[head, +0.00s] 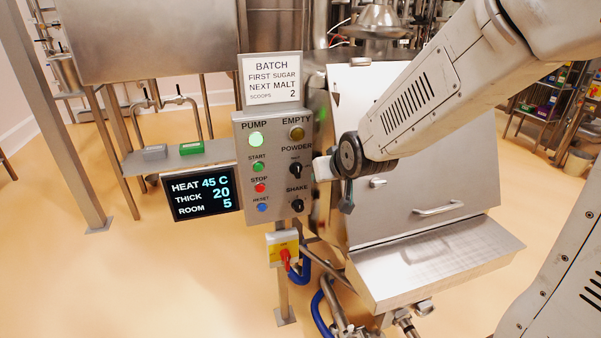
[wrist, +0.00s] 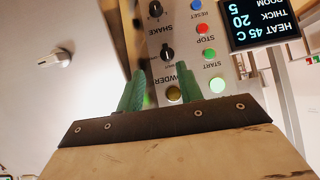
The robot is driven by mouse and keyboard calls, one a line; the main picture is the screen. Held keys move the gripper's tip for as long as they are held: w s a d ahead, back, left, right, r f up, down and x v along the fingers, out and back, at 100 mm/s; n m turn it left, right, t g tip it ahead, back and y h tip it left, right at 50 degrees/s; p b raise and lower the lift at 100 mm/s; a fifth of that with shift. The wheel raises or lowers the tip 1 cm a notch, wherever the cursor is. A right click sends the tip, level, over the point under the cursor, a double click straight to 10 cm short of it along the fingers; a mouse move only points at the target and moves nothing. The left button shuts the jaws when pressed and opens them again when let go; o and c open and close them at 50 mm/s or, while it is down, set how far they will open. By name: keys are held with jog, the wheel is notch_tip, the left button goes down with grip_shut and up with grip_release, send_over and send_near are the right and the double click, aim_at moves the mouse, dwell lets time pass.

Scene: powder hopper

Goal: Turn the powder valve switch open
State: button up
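The powder switch (head: 296,170) is a black rotary knob on the right side of the grey control panel (head: 242,186), under the POWDER label. It also shows in the upside-down wrist view (wrist: 167,52); which way it points is too small to tell. My gripper (head: 322,168) is just right of the panel, level with this knob. In the wrist view, its two green fingers (wrist: 160,70) are apart, with nothing held between them. The powder knob shows beyond the gap between the fingertips; I see no contact with it. The head view largely hides the fingers.
The similar black shake knob (head: 297,205) sits close below. Start, stop and reset buttons (head: 260,187) are left of the knobs. The pump lamp (head: 255,139) glows green. A display (head: 202,192) reads HEAT 45 C. A steel hopper (head: 415,200) stands right, behind my arm.

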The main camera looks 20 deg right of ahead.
jog(key=w+f+t, duration=0.4)
jog(key=w+f, duration=0.2)
jog(key=w, duration=0.3)
jog(key=t, duration=0.4)
send_near(299, 170)
jog(key=w, duration=0.8)
jog(key=shift+w+a, duration=0.15)
jog(key=shift+w, duration=0.25)
grip_shut()
